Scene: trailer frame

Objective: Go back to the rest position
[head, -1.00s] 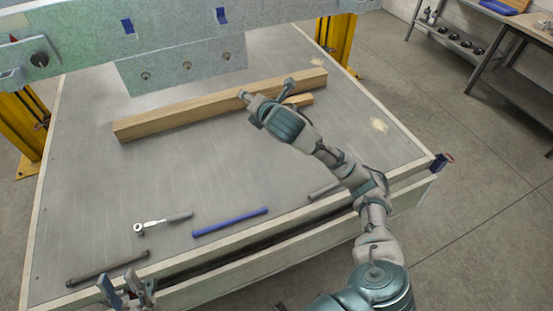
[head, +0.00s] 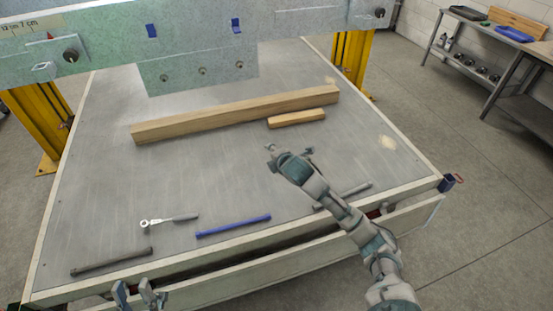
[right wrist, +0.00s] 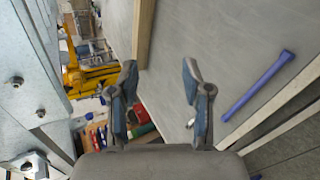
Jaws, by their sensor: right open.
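My right gripper (head: 289,151) is open and empty above the grey table (head: 100,190), right of its middle and in front of a short wooden block (head: 297,118). Its two spread fingers also show in the right wrist view (right wrist: 158,76), with nothing between them. My left gripper (head: 138,294) shows only in part at the bottom left edge of the head view. Its fingers stand apart, with nothing seen between them, close to the table's front edge.
A long wooden beam (head: 235,114) lies behind the short block. A ratchet (head: 170,220), a blue rod (head: 233,226), a dark bar (head: 111,262) and a grey bar (head: 343,196) lie near the front. A metal crossbeam (head: 200,60) on yellow posts (head: 352,62) spans the back.

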